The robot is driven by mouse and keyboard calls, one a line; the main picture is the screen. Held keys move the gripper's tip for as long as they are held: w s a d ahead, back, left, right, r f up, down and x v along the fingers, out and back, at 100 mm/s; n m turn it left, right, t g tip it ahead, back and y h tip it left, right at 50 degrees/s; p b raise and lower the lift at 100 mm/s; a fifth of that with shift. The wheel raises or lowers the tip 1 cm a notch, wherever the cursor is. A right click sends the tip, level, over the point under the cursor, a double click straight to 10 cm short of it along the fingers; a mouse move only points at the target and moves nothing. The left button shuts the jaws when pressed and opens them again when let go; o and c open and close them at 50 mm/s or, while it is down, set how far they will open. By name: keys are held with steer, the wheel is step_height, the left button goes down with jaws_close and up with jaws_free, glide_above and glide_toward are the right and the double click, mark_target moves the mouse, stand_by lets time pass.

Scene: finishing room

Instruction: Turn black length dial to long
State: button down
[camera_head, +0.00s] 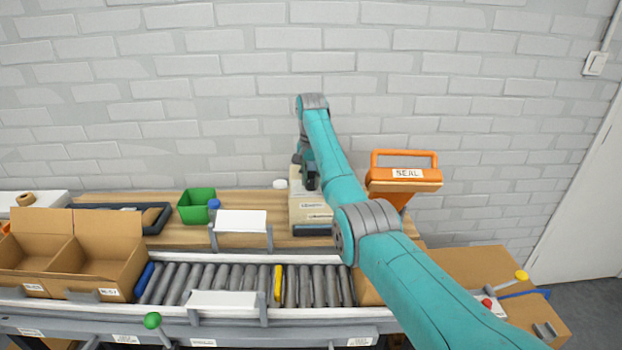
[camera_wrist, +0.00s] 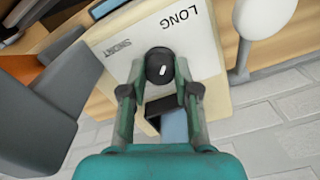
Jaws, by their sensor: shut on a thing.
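The black length dial (camera_wrist: 160,60) sits on a cream-coloured machine (camera_wrist: 208,62), held between the two fingertips of my gripper (camera_wrist: 160,80) in the wrist view. A short white mark shows on the dial's face; which label it points at I cannot tell. The machine's face carries the word SHORT (camera_wrist: 118,48) and the word LONG (camera_wrist: 182,18), which reads upside down here. In the head view the machine (camera_head: 308,214) stands on the wooden shelf, and my gripper (camera_head: 309,182) is over it.
An orange SEAL press (camera_head: 404,178) stands right of the machine. A green bin (camera_head: 196,207) and a white sign plate (camera_head: 241,221) are to the left. The roller conveyor (camera_head: 205,284) runs in front, with cardboard boxes (camera_head: 100,250) at far left. A brick wall is behind.

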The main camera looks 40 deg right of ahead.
mark_target(311, 180)
steer(key=c, duration=0.8)
jaws_free()
steer(key=shift+c, duration=0.2)
step_height(311, 180, up, 7)
steer(key=shift+r, duration=0.2)
